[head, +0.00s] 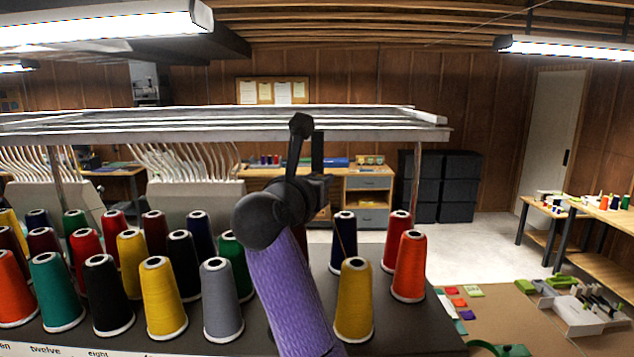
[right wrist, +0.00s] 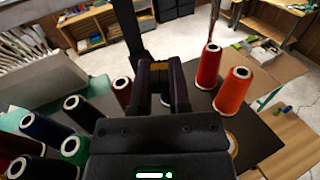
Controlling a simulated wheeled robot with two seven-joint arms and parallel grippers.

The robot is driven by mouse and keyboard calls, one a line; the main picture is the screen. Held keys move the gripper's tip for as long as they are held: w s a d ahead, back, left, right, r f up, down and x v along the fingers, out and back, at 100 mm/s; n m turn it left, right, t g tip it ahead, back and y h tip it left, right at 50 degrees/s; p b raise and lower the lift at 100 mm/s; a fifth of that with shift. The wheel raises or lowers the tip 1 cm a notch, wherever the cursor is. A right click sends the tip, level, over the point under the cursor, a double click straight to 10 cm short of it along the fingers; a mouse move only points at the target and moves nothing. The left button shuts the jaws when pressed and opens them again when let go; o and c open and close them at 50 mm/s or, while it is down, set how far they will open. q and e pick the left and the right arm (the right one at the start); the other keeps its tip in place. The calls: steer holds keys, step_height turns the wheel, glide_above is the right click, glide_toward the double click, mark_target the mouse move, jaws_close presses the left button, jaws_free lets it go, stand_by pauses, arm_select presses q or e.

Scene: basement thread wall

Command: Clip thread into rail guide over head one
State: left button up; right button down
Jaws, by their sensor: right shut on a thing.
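The white overhead rail (head: 220,122) runs across the head view above the cone rack. My right gripper (head: 306,130) is raised at the rail, its fingers overlapping the rail's front edge in the picture; I cannot tell whether they touch. In the right wrist view the jaws (right wrist: 158,82) are shut, with a small yellow thing (right wrist: 158,66) between them, apparently the thread. A yellow cone (head: 354,300) stands at the rack's front right, and a thin strand (head: 341,240) rises from its top. The rail guide itself is too small to make out. My left gripper is not in view.
Several thread cones in many colours stand on the dark rack (head: 400,335), including an orange cone (head: 409,267) at the right. Metal posts (head: 417,170) hold up the rail. White machine heads (head: 195,200) stand behind.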

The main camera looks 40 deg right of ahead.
steer(key=shift+w+d, duration=0.25)
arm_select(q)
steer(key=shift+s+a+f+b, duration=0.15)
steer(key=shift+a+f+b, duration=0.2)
arm_select(e)
steer(key=w+d+f, duration=0.1)
steer(key=w, duration=0.1)
steer(key=w+d+f, duration=0.1)
steer(key=shift+w+d+f, duration=0.15)
steer(key=shift+w+d, duration=0.2)
steer(key=shift+w, duration=0.05)
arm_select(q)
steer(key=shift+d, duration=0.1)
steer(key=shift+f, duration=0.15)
arm_select(e)
steer(key=shift+f, duration=0.1)
